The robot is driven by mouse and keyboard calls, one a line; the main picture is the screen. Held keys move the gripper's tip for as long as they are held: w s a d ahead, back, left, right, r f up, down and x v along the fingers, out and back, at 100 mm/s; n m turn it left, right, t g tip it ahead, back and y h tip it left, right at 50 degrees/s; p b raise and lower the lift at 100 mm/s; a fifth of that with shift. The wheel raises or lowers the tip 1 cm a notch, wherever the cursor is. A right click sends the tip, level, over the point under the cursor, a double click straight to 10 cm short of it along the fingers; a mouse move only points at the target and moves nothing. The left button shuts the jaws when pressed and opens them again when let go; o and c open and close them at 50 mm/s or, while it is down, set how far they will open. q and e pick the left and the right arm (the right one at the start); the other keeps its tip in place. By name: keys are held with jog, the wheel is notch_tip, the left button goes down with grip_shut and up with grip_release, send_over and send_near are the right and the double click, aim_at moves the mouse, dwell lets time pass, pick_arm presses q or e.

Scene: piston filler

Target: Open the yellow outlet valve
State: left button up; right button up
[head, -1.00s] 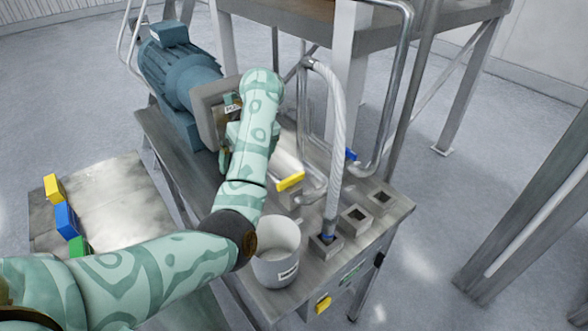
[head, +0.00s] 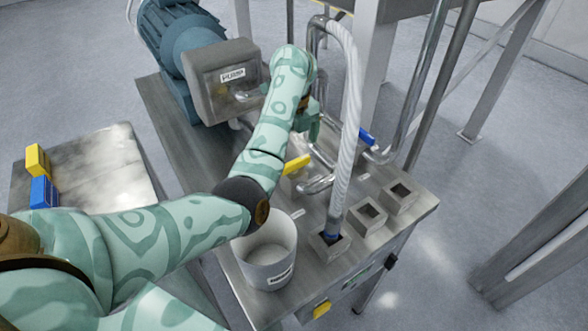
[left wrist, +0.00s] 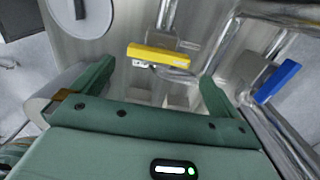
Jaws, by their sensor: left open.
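The yellow outlet valve handle (head: 297,164) is a short yellow bar on the steel pipework, just above the skid's table top. In the left wrist view the yellow handle (left wrist: 158,54) lies crosswise beyond my left gripper and between the lines of its two fingers. My left gripper (left wrist: 155,85) is open and empty, with a finger on each side and a gap to the handle. In the head view my left gripper (head: 308,120) is partly hidden by my own forearm, behind and above the handle. My right gripper is not in view.
A blue valve handle (head: 366,137) sits to the right. A white bucket (head: 268,262) stands in front, and a ribbed hose (head: 346,120) ends in a square socket. The pump box (head: 222,78) and blue motor are at the left. Yellow and blue blocks lie on a side table (head: 88,165).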

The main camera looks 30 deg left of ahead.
aim_at(294, 162)
pick_arm(q)
notch_tip(294, 162, down, 5)
jog(key=shift+b, duration=0.75)
jog(key=shift+s+f, duration=0.2)
jog(key=shift+f, duration=0.05)
jog(key=shift+w+f, duration=0.2)
jog(key=shift+f, duration=0.1)
jog(key=shift+s, duration=0.1)
jog(key=c, duration=0.7)
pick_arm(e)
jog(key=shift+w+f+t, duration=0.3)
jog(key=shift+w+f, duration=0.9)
pick_arm(q)
jog(key=shift+r, duration=0.1)
